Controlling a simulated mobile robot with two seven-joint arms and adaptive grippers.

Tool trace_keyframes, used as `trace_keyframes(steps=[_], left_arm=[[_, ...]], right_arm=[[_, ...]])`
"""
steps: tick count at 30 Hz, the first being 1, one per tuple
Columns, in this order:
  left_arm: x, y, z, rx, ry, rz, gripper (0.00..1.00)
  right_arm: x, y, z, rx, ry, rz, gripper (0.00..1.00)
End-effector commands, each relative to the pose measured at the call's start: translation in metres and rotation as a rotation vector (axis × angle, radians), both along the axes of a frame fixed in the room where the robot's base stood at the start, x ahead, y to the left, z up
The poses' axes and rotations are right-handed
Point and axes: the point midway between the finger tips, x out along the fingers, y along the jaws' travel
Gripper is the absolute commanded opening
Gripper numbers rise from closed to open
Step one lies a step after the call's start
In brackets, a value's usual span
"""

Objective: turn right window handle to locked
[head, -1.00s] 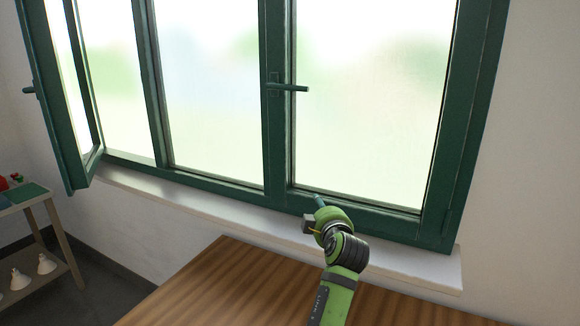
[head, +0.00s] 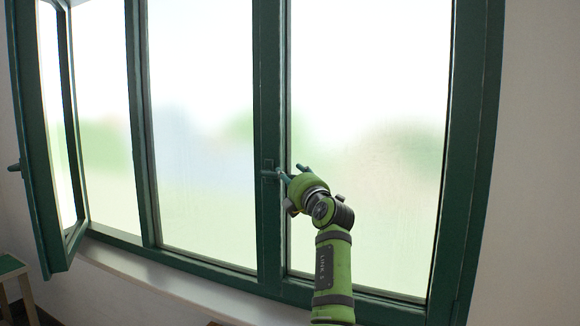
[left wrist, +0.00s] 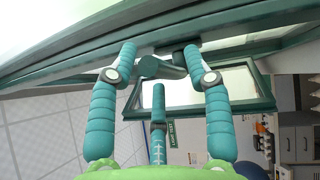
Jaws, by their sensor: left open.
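The right window handle (head: 268,173) is dark green and sits on the central upright of the window frame, in the middle of the head view. My left gripper (head: 294,173) is at its lever, just right of the handle's base, and covers much of the lever. In the left wrist view the handle's lever (left wrist: 163,68) lies between the teal fingers of my left gripper (left wrist: 160,58). The fingers stand apart, one on each side, with a third finger below. I cannot tell whether any finger touches the lever. My right gripper is not in view.
The right window sash (head: 375,120) is closed in its green frame. A left sash (head: 35,150) stands swung open at the left, with its own handle (head: 14,167). The pale sill (head: 150,280) runs below. A small table (head: 10,270) stands at the lower left.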

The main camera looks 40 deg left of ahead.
Motion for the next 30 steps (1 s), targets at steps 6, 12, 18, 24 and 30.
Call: trace_keyframes(steps=[6,12,18,24,30], left_arm=[[0.006,0.012,0.002,-0.001,0.0,0.0,0.5],[0.006,0.012,0.001,-0.001,0.0,-0.001,0.5],[0.006,0.011,0.001,-0.001,0.0,0.0,0.0],[0.006,0.012,0.0,0.002,0.001,-0.001,0.0],[0.005,0.012,-0.008,0.037,0.012,0.001,0.0]], right_arm=[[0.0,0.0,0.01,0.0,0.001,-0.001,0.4],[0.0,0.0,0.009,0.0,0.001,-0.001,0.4],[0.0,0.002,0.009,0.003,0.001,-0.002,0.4],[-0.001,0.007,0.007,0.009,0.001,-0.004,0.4],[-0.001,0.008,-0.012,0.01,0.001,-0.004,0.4]])
